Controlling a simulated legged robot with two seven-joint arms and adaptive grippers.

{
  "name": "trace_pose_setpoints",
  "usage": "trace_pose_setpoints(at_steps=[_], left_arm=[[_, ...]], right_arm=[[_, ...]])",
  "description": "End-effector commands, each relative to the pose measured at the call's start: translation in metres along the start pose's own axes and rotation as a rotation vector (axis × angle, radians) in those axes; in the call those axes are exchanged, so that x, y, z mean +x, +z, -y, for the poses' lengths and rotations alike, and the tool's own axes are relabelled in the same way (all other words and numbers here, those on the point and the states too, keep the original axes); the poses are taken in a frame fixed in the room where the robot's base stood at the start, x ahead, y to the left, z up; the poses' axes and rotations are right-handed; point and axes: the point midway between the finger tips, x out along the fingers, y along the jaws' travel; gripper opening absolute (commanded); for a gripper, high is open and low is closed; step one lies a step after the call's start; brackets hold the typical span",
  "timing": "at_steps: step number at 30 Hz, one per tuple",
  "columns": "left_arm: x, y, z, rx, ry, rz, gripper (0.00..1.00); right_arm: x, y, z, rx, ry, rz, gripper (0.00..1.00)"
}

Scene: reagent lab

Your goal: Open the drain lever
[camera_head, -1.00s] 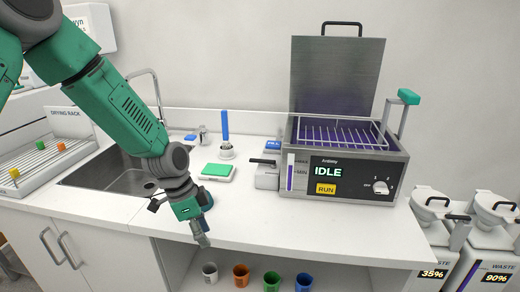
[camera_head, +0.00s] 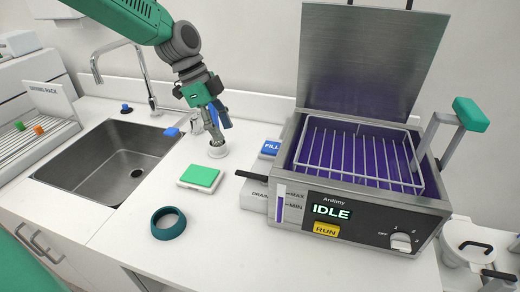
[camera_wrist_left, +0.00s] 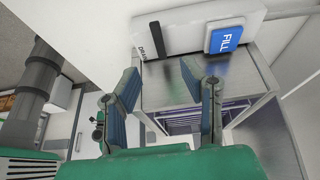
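The bath machine (camera_head: 365,215) has its lid raised, and its display reads IDLE. At its left side is the grey drain box (camera_head: 256,196) with a black drain lever (camera_head: 253,177) sticking out to the left. My left gripper (camera_head: 217,122) points down left of the machine, apart from the lever. In the left wrist view, my left gripper (camera_wrist_left: 163,75) has its fingers apart with nothing between them. The black lever (camera_wrist_left: 155,38) and the drain label show just beyond the fingers, beside the blue FILL button (camera_wrist_left: 227,38). My right gripper is not in view.
A sink (camera_head: 115,165) with a tap is at the left. A green-topped block (camera_head: 200,176) and a teal ring (camera_head: 168,223) lie on the counter. The counter front is mostly clear.

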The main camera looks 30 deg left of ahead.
Motion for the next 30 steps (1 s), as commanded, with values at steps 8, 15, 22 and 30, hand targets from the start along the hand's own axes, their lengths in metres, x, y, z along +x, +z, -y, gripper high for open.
trace_pose_setpoints(at_steps=[8,15,22,30], left_arm=[[0.023,-0.006,-0.001,0.010,0.006,0.004,0.36],[0.077,-0.004,0.001,0.008,0.010,0.004,0.36],[0.116,-0.001,0.001,0.007,0.006,-0.001,0.36],[0.135,-0.002,0.002,0.009,0.003,0.000,0.36]], right_arm=[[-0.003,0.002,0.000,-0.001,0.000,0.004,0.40],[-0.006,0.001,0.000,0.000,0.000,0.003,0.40],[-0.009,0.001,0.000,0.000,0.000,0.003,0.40],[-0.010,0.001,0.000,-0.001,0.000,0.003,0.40]])
